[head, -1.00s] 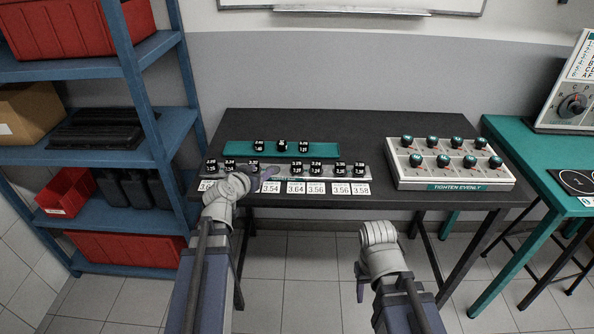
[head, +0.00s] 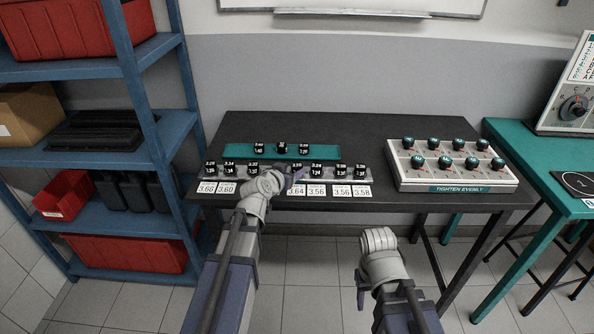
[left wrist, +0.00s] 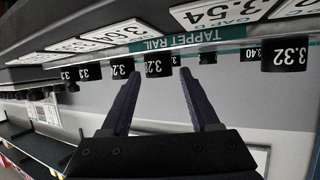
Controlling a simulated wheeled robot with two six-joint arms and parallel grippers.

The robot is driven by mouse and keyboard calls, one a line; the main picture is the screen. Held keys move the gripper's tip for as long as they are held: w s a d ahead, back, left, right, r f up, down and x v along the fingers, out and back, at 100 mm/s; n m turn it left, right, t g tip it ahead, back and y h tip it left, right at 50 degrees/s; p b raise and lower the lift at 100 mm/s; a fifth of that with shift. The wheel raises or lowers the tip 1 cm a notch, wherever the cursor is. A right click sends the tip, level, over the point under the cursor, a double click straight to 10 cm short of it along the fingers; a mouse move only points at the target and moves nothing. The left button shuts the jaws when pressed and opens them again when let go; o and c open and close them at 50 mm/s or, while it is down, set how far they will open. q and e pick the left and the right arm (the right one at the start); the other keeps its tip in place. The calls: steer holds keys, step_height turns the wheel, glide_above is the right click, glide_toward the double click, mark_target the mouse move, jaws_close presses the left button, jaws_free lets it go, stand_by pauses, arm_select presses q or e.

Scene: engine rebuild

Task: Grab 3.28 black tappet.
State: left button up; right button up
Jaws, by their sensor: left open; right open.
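Several black tappets with white numbers stand along the grey tappet rail (head: 330,179) at the table's front. My left gripper (head: 294,175) is open at the front of the rail's middle. In the left wrist view, a black tappet (left wrist: 158,65) reading 3.2-something shows in the gap between the open fingers (left wrist: 163,90); its last digit is unclear. Another black tappet (left wrist: 119,68) starting 3.2 is close by the left finger. A tappet marked 3.32 (left wrist: 287,57) is larger at the right. My right gripper (head: 361,292) is open and empty, low in front of the table.
White number cards (head: 352,191) line the rail's front. Behind it, a teal strip (head: 235,151) holds 3 more black tappets. A box with several knobs (head: 450,165) stands on the table's right. A blue shelf (head: 180,125) with red bins is at the left.

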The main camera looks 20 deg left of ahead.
mark_target(295, 168)
arm_select(q)
steer(key=b+x, duration=0.1)
steer(key=x, duration=0.3)
steer(key=shift+w+d, duration=0.15)
steer(key=shift+w, duration=0.15)
steer(key=shift+s, duration=0.1)
steer(key=shift+c, duration=0.6)
jaws_close()
